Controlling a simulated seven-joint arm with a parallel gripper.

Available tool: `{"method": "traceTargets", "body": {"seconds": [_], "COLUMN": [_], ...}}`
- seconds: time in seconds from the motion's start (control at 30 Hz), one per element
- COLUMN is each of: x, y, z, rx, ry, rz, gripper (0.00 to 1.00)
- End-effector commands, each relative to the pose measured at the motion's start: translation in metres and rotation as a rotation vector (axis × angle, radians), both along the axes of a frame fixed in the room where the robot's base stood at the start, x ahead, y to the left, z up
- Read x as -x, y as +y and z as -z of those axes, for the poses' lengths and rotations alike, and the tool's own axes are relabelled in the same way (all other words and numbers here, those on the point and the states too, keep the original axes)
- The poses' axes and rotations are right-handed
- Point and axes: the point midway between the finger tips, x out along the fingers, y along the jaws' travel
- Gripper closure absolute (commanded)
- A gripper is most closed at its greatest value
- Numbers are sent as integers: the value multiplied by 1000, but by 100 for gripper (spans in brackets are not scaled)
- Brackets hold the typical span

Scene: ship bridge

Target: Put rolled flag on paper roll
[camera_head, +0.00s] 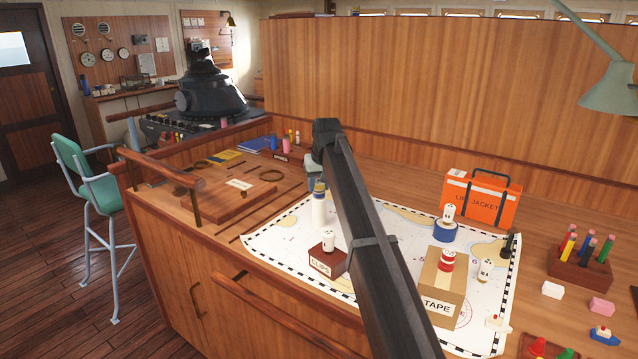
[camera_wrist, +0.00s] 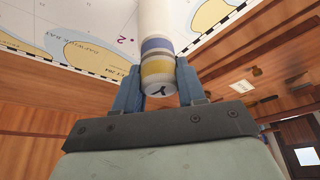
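A CLIPS box (camera_head: 327,262) with a white marked roll on it stands just in front. A TAPE box (camera_head: 443,288), a blue ring (camera_head: 445,232) and an orange life jacket case (camera_head: 478,200) are to the right. The chart (camera_head: 385,250) has some bare room.

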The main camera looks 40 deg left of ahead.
Motion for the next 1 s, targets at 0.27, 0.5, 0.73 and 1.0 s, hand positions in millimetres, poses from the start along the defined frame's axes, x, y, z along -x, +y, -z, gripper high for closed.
{"method": "traceTargets", "body": {"seconds": [0.27,0.5,0.73,1.0], "x": [0,0,5,17], "y": [0,0,-6,-20], "z": [0,-2,-22,-69], "rx": [0,0,-2,-1], "ry": [0,0,-1,-1], "rz": [0,0,0,0], "gripper": [35,35,35,35]}}
